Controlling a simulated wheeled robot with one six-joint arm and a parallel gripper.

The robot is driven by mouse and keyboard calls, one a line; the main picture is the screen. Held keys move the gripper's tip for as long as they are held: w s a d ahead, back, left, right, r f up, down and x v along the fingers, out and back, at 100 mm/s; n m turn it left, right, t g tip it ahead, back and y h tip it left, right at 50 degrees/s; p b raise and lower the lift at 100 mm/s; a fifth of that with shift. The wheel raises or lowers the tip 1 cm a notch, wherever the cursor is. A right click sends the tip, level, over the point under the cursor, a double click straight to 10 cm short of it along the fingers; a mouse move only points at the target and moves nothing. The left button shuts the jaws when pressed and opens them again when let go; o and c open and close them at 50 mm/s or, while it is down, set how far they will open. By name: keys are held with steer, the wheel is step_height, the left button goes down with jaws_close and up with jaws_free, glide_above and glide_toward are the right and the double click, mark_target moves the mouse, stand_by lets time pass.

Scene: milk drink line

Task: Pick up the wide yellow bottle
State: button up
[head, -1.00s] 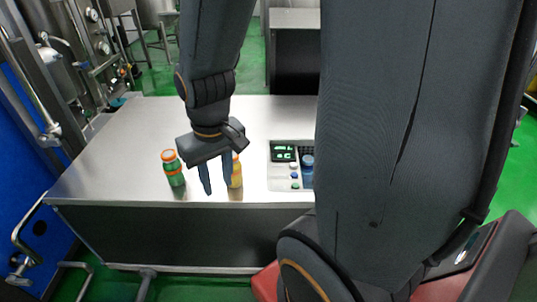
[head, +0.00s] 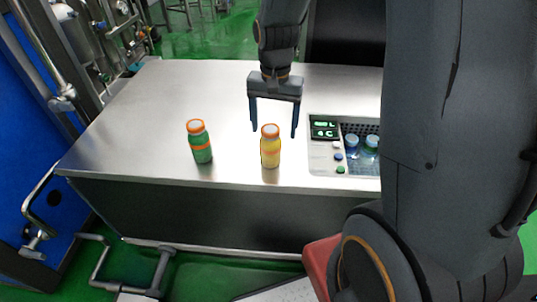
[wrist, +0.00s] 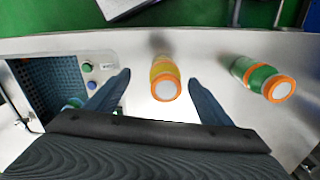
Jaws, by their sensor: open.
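The yellow bottle (head: 270,150) stands upright on the steel table near its front edge, with an orange-rimmed white cap. In the wrist view the yellow bottle (wrist: 163,75) is between and beyond the two fingertips. My gripper (head: 274,134) is open and empty, its fingers pointing down behind the bottle in the head view. In the wrist view my gripper (wrist: 158,84) shows a finger on each side of the bottle's line, with gaps to both. No finger visibly touches the bottle.
A green bottle (head: 200,142) with an orange-rimmed cap stands left of the yellow one; it also shows in the wrist view (wrist: 259,76). A panel unit (head: 325,150) with a dark basket holding blue-capped bottles (head: 352,146) is at right. The table's (head: 140,120) left part is clear.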

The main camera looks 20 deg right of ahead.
mark_target(271, 130)
steer(key=shift+w+f+m+b, duration=0.4)
steer(key=shift+w+f+m, duration=0.1)
steer(key=shift+w+f, duration=0.55)
steer(key=shift+f, duration=0.3)
steer(key=shift+w+a+f+p, duration=0.1)
steer(key=shift+f+p, duration=0.1)
steer(key=shift+f, duration=1)
steer(key=shift+w+d+f+p, duration=0.1)
steer(key=shift+f+p, duration=0.05)
steer(key=shift+f, duration=1.1)
steer(key=shift+w+a+f+p, duration=0.1)
steer(key=shift+f+p, duration=0.1)
steer(key=shift+f, duration=1)
steer(key=c, duration=1.5)
